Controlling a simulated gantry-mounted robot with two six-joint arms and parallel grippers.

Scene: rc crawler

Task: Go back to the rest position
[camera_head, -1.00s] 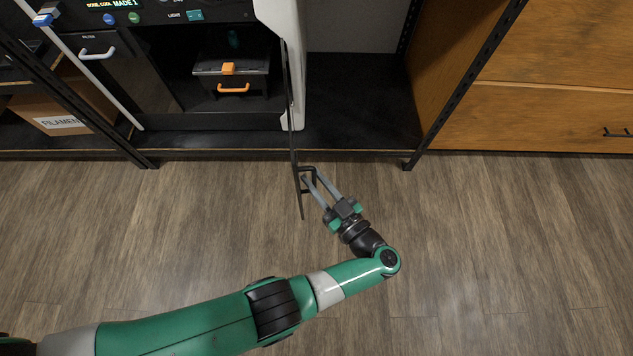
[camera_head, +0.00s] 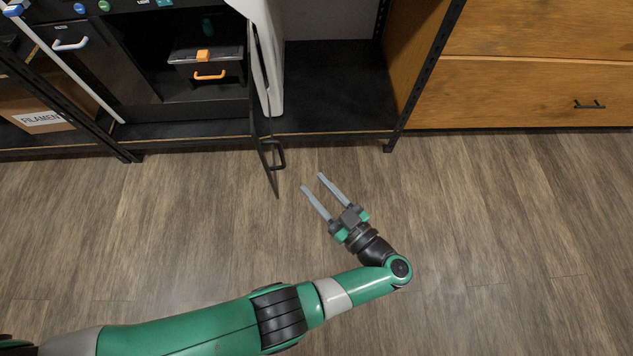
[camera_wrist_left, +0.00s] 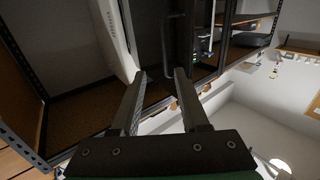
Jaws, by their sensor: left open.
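My left gripper (camera_head: 312,181) is open and empty in the head view, above the wooden floor. Its two grey fingers point up and left toward the printer's open door (camera_head: 265,150). The door's dark handle (camera_head: 277,155) is a short way left of the fingertips, with a gap between them. In the left wrist view the two fingers (camera_wrist_left: 160,78) are apart with nothing between them, and the door handle (camera_wrist_left: 174,45) shows beyond them. My right gripper is in neither view.
The printer (camera_head: 268,60) stands on a black shelf with its chamber open. A dark box with an orange handle (camera_head: 209,76) is inside. A filament box (camera_head: 42,112) is at left, and wooden drawers (camera_head: 540,90) are at right. The floor (camera_head: 480,220) around the arm is clear.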

